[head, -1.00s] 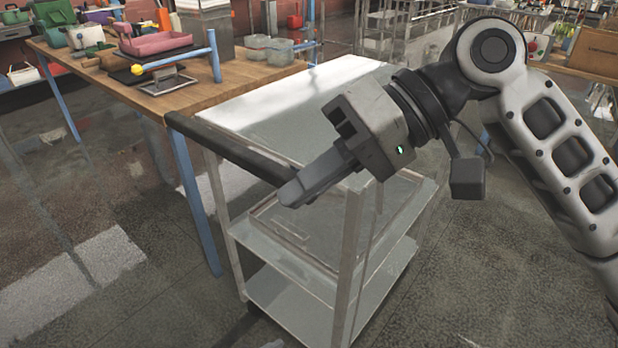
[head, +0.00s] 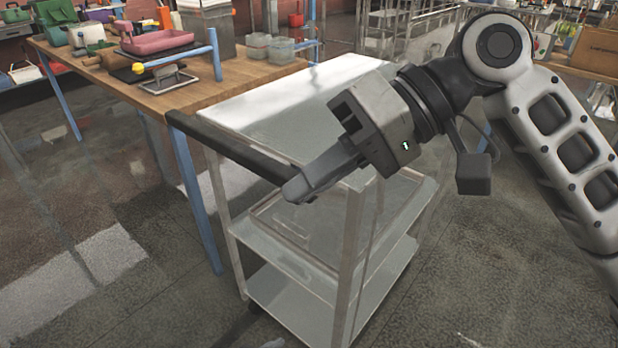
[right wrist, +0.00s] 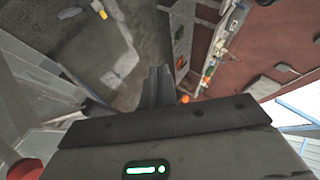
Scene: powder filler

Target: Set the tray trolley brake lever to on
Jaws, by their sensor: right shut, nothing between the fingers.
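The tray trolley (head: 300,100) is a pale metal cart with a top and lower shelves. A black handle bar (head: 235,150) runs along its near left end. My right gripper (head: 290,194) is shut and empty. In the head view its fingers overlap the right end of the handle bar; I cannot tell whether they touch it. The closed fingers of my right gripper also show in the right wrist view (right wrist: 158,76). I cannot make out the brake lever for certain in either view. My left gripper is not in view.
A wooden workbench (head: 190,98) with blue legs stands behind and left of the trolley. It carries a pink tray (head: 157,42) and a blue bar with a yellow ball (head: 138,68). The grey floor (head: 130,300) at the front left is clear.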

